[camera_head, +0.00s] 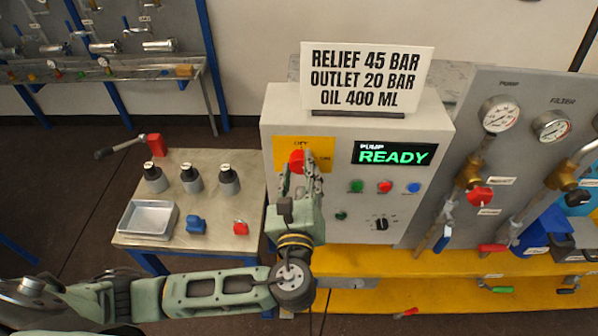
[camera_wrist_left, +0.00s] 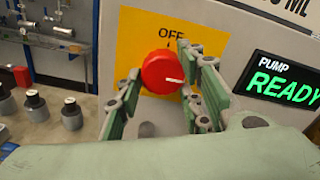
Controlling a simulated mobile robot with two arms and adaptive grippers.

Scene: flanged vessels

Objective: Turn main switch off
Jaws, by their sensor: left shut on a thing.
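The main switch is a red round knob (camera_head: 296,161) on a yellow plate (camera_head: 283,146) at the upper left of the grey control box. "OFF" is printed above the knob and "ON" to its right. In the left wrist view the red knob (camera_wrist_left: 163,72) shows a white pointer line aimed right, toward the "ON" side. My left gripper (camera_head: 299,168) is at the knob, its fingers on either side of it and shut on it. Part of the plate and its lettering is hidden behind the fingers. My right gripper is not in view.
The pump display (camera_head: 394,153) reads "READY", with coloured buttons and a black selector (camera_head: 381,223) below it. A sign (camera_head: 366,78) stands on the box. A small table (camera_head: 190,160) at left holds several bottles, a tray (camera_head: 149,219) and small parts. Gauges and valves stand at right.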

